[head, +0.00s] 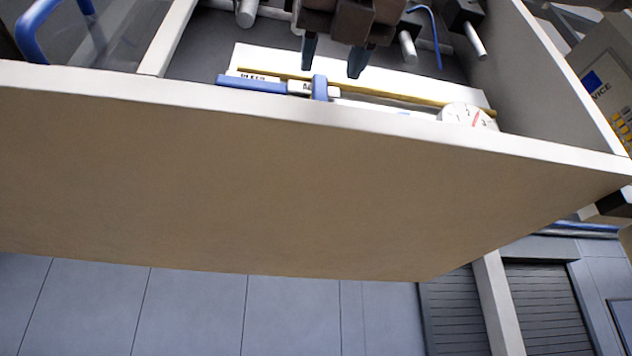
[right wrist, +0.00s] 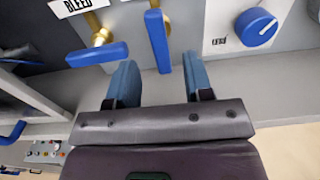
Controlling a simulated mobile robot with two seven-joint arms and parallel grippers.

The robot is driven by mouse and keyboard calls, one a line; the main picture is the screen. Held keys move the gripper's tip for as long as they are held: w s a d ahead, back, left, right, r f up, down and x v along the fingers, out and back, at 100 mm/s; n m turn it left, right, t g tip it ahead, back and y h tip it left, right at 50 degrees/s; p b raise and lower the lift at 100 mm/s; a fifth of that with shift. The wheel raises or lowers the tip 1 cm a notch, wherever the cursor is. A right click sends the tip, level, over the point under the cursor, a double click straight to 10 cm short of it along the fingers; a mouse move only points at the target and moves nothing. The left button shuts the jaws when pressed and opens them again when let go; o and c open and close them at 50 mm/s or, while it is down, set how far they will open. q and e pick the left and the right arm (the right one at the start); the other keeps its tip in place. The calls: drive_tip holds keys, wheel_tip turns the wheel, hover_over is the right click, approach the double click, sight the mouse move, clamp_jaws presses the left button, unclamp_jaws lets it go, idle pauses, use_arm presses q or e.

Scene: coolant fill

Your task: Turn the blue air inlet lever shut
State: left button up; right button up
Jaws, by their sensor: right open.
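The blue air inlet lever (head: 320,88) stands at the panel edge inside the box, beside a label that starts with "A". In the right wrist view the lever (right wrist: 158,40) points toward my gripper from a brass fitting. My right gripper (head: 333,60) is open and empty. In the right wrist view its two fingertips (right wrist: 158,72) lie on either side of the lever's near end, with a gap on both sides. I cannot tell how deep the lever reaches between them. My left gripper is not in view.
A second blue lever (right wrist: 97,54) on a brass valve, under the "BLEED" label (right wrist: 76,6), lies crosswise left of the air lever. A blue knob (right wrist: 255,27) is to the right. A white dial (head: 468,115) and the box's front wall (head: 250,180) are close by.

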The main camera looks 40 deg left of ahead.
sight(321, 90)
drive_tip(key=p+x, duration=0.2)
drive_tip(key=x, duration=0.5)
drive_tip(key=shift+s, duration=0.1)
drive_tip(key=shift+w+a, duration=0.45)
drive_tip(key=shift+a, duration=0.05)
clamp_jaws()
